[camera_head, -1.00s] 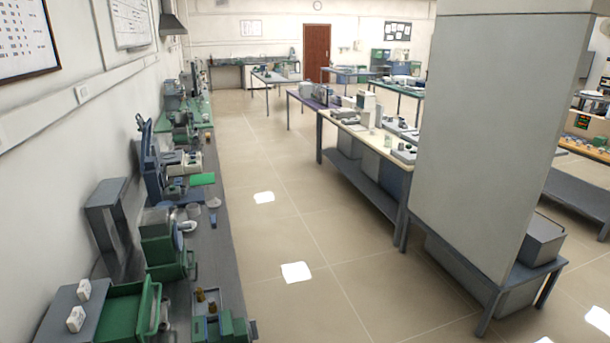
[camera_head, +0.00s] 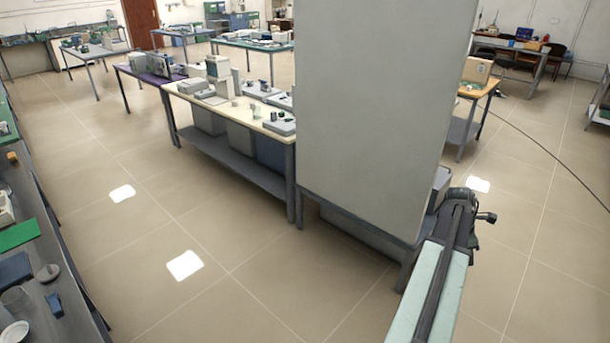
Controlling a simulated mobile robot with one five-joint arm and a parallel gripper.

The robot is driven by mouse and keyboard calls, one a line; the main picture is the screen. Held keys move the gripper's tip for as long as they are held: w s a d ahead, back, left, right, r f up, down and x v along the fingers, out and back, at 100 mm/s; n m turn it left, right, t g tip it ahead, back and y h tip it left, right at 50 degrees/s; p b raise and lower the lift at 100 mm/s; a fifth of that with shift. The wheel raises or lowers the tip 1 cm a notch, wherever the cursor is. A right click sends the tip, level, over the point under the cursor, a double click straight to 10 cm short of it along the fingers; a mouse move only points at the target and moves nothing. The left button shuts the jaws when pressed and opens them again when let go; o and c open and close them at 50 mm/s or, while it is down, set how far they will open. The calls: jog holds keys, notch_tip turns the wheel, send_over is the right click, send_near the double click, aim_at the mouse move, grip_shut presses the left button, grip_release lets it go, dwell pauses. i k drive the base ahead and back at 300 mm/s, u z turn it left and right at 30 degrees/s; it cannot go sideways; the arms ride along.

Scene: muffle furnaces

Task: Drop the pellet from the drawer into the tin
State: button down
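I cannot make out a pellet, a drawer or a tin in this view. My arm comes in at the lower right, pale with a dark rail along it. At its far end is a dark, small part that seems to be my gripper (camera_head: 484,217). Its fingers are too small to tell open from shut, and nothing held can be made out. It shows over the floor, right of the big grey panel.
The big grey panel (camera_head: 375,110) hides much of the middle. Left of it stands a long cream-topped bench (camera_head: 240,115) with equipment. A dark bench (camera_head: 40,300) runs along the left edge. The tiled floor (camera_head: 230,235) between them is clear.

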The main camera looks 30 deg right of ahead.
aim_at(24, 300)
jog(key=i, duration=2.6)
jog(key=u, duration=4.5)
